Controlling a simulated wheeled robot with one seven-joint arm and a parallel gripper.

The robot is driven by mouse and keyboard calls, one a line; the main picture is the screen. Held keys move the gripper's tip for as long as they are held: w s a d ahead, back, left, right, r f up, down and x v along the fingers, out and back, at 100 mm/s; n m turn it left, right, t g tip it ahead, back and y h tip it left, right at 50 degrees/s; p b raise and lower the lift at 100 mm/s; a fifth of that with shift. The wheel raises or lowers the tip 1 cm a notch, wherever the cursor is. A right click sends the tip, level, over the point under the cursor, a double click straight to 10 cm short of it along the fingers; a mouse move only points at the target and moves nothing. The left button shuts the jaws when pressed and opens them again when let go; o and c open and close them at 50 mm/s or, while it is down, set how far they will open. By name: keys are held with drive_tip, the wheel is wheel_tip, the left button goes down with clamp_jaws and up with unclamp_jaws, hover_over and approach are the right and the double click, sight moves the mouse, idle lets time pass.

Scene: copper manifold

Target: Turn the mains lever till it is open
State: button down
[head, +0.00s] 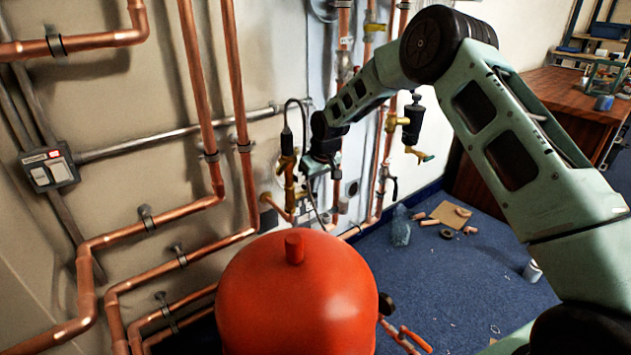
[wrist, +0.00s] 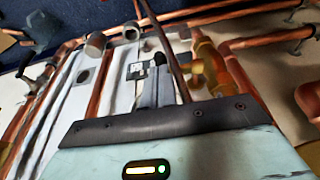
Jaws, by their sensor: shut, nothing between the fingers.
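My gripper (head: 322,190) is at the wall pipework, just right of an upright brass fitting (head: 289,180), in the head view. No mains label is legible, so I cannot tell for sure which part is the mains lever. A small dark lever-like handle (head: 390,185) sits on a copper pipe to the right of my gripper. My gripper hides part of the pipework behind it.
A large red vessel (head: 295,290) stands in front of the pipes, below my gripper. A thin black cable (head: 304,125) loops beside the gripper. A black cylinder on a brass tap (head: 412,122) is to the right.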

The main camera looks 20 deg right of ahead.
sight(317, 194)
drive_tip(key=shift+s+d+f+t+y+b, duration=0.1)
drive_tip(key=shift+s+f+t+y+b, duration=0.25)
drive_tip(key=shift+t+b, duration=0.75)
drive_tip(key=shift+s+d+f+t+y+b, duration=0.1)
drive_tip(key=shift+s+f+t+y+b, duration=0.2)
drive_tip(key=shift+t, duration=0.35)
drive_tip(key=shift+s+f+t+y+b, duration=0.1)
drive_tip(key=shift+f+t+b, duration=0.15)
drive_tip(key=shift+t+b, duration=0.25)
drive_tip(key=shift+s+d+f+t+y+b, duration=0.1)
drive_tip(key=shift+s+f+t+y+b, duration=0.15)
drive_tip(key=shift+t, duration=0.5)
drive_tip(key=shift+w+a+f+p, duration=0.15)
drive_tip(key=shift+f+p, duration=0.55)
drive_tip(key=shift+f, duration=0.35)
drive_tip(key=shift+w+d+f+p, duration=0.15)
drive_tip(key=shift+f+p, duration=0.55)
drive_tip(key=shift+f, duration=0.35)
drive_tip(key=shift+a+f, duration=0.1)
drive_tip(key=shift+a, duration=0.05)
